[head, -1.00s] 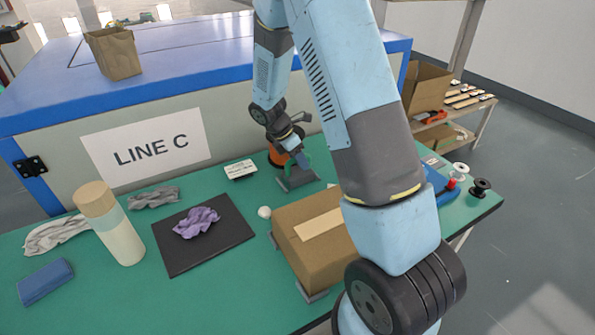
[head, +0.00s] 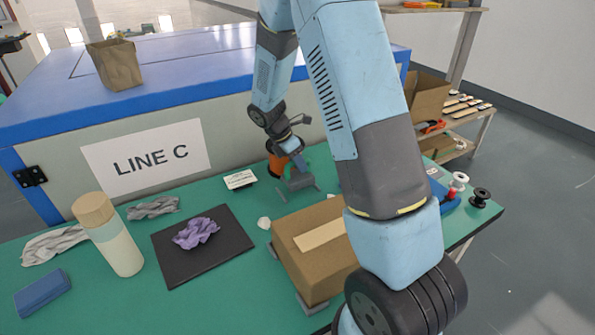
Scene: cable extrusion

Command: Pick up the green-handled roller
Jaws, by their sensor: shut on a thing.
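My gripper (head: 299,186) is at the far side of the green bench, seen small beyond the cardboard box. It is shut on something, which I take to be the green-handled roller. A small patch of green (head: 308,168) shows right beside the gripper, behind my wrist. The rest of the roller is hidden or too small to make out, and the contact between fingers and handle cannot be seen clearly.
An orange object (head: 277,165) stands just left of my gripper. A cardboard box (head: 318,262) sits in front, under my arm. A LINE C cabinet (head: 245,125) stands behind.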

